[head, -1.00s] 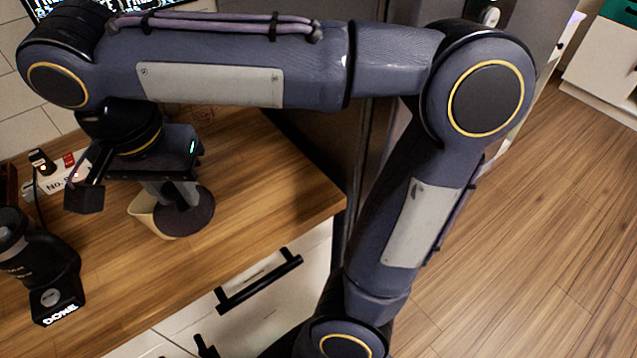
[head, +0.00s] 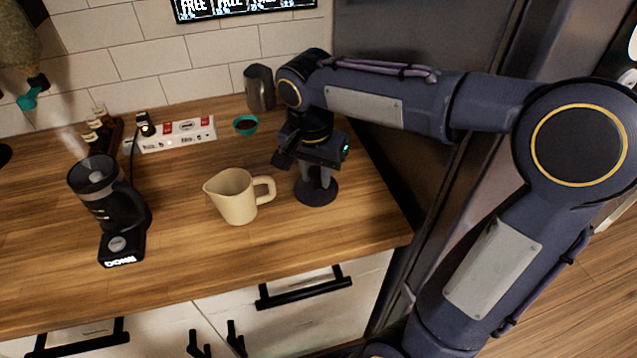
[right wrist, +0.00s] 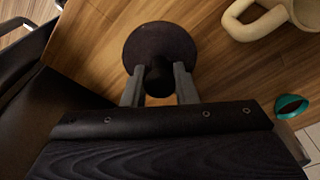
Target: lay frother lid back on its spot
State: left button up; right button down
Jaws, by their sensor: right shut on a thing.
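The frother lid (head: 318,193) is a dark round disc with a knob, low over or on the wooden counter near its right end. My right gripper (head: 318,176) points down from above and is shut on the lid's knob. In the right wrist view, the two fingers (right wrist: 159,88) close on the knob at the middle of the dark lid (right wrist: 160,50). I cannot tell whether the lid touches the counter. The black frother (head: 103,195) stands at the left with steam above its open top. My left gripper is not in view.
A cream pitcher (head: 233,197) stands just left of the lid. A teal cup (head: 245,125), a metal pitcher (head: 259,88) and a power strip (head: 180,135) are farther back. The fridge (head: 400,150) is close on the right. The front middle of the counter (head: 190,255) is clear.

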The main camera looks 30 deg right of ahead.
aim_at(318, 186)
jog(key=shift+w+d+f, duration=0.1)
jog(key=shift+d+f, duration=0.15)
jog(key=shift+f, duration=0.05)
notch_tip(318, 186, down, 3)
jog(key=shift+w+d+r, duration=0.15)
jog(key=shift+r, duration=0.05)
jog(key=shift+f, duration=0.45)
jog(key=shift+f+b, duration=0.25)
jog(key=shift+b, duration=0.1)
jog(key=c, duration=1.1)
grip_release()
jog(key=shift+r, duration=0.1)
jog(key=shift+c, duration=0.2)
